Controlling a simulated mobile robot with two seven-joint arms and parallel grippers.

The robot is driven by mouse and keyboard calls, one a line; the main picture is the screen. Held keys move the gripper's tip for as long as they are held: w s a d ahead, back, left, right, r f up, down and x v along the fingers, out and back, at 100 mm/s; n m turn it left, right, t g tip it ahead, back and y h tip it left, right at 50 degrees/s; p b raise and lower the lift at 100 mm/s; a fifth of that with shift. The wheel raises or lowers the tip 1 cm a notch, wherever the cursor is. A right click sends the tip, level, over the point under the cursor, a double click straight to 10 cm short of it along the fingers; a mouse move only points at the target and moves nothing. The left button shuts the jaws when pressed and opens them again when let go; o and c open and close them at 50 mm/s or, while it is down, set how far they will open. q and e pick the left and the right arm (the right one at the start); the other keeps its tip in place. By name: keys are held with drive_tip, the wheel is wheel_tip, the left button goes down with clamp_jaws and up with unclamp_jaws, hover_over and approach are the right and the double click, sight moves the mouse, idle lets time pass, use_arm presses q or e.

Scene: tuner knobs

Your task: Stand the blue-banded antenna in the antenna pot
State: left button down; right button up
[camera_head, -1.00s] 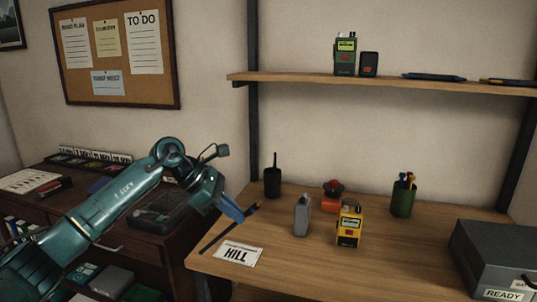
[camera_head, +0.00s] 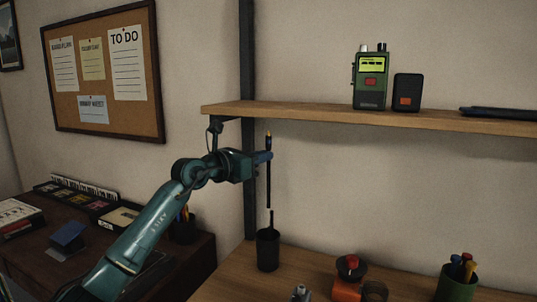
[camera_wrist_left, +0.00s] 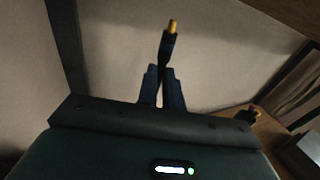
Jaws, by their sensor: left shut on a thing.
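My left gripper (camera_head: 264,157) is shut on the blue-banded antenna (camera_head: 268,185), a thin black rod held upright with its gold-tipped, blue-banded end up. The left wrist view shows the gold tip and blue band of the antenna (camera_wrist_left: 168,45) above the blue fingers of the gripper (camera_wrist_left: 163,90). The black antenna pot (camera_head: 268,252) stands on the wooden bench straight below in the picture. The held antenna's lower end appears above the pot's rim. My right gripper is not in view.
A shelf (camera_head: 300,114) is close to the gripper, carrying a green radio (camera_head: 370,82) and a black box (camera_head: 407,92). A dark post (camera_head: 249,200) stands behind. Right of the pot are a red-topped item (camera_head: 350,268) and a green pen cup (camera_head: 457,284).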

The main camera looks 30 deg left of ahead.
sight(268, 204)
use_arm(q)
drive_tip(key=shift+s+f+b, duration=0.25)
drive_tip(key=shift+f+b, duration=0.55)
drive_tip(key=shift+f, duration=0.05)
wheel_tip(268, 204, down, 2)
drive_tip(key=shift+f+b, duration=0.1)
drive_tip(key=shift+b, duration=0.75)
drive_tip(key=shift+f+b, duration=0.6)
drive_tip(key=shift+w+f+b, duration=0.1)
drive_tip(key=shift+f+b, duration=0.4)
drive_tip(key=shift+f, duration=0.15)
drive_tip(key=shift+f+b, duration=0.4)
drive_tip(key=shift+f, duration=0.3)
wheel_tip(268, 204, down, 2)
drive_tip(key=shift+b, duration=0.65)
drive_tip(key=shift+f+b, duration=0.85)
drive_tip(key=shift+f, duration=0.85)
drive_tip(key=shift+f+b, duration=0.15)
drive_tip(key=shift+b, duration=0.2)
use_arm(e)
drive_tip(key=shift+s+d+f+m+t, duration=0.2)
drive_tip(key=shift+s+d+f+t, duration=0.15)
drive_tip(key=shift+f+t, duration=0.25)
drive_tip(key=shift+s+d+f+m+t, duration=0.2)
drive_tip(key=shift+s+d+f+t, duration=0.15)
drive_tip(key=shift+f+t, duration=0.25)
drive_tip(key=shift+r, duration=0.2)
